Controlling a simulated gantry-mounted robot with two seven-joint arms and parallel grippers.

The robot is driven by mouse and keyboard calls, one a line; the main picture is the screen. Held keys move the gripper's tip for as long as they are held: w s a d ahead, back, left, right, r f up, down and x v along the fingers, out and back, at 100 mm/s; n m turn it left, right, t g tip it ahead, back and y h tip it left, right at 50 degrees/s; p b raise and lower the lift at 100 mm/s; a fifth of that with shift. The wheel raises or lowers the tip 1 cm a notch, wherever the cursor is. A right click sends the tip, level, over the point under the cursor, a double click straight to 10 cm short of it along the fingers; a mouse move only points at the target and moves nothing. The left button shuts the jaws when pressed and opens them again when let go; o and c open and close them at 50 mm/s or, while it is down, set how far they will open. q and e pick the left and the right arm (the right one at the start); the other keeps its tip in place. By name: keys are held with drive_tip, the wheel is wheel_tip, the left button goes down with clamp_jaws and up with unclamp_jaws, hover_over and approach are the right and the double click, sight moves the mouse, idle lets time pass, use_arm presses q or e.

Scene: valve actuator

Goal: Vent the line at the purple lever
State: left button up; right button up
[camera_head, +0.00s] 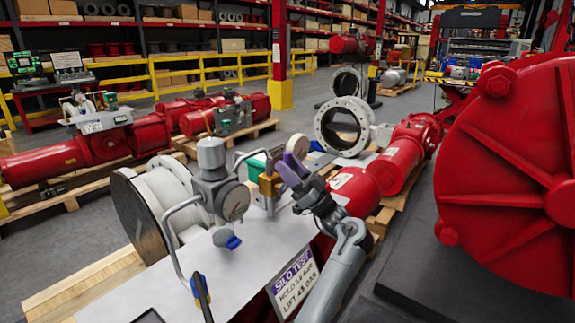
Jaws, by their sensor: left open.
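The purple lever (289,170) stands beside a brass valve body (269,184) on the pipework in the middle of the head view. My left gripper (300,190) is right at the lever, reaching up from the lower right. It is open. Its fingers overlap the purple part in the picture, and I cannot tell whether they touch it. My right gripper is not in view.
A big red actuator housing (515,170) fills the right side.

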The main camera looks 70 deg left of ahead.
use_arm(q)
drive_tip(key=v, duration=0.6)
drive_tip(key=shift+w+d+f, duration=0.2)
drive_tip(key=shift+f, duration=0.1)
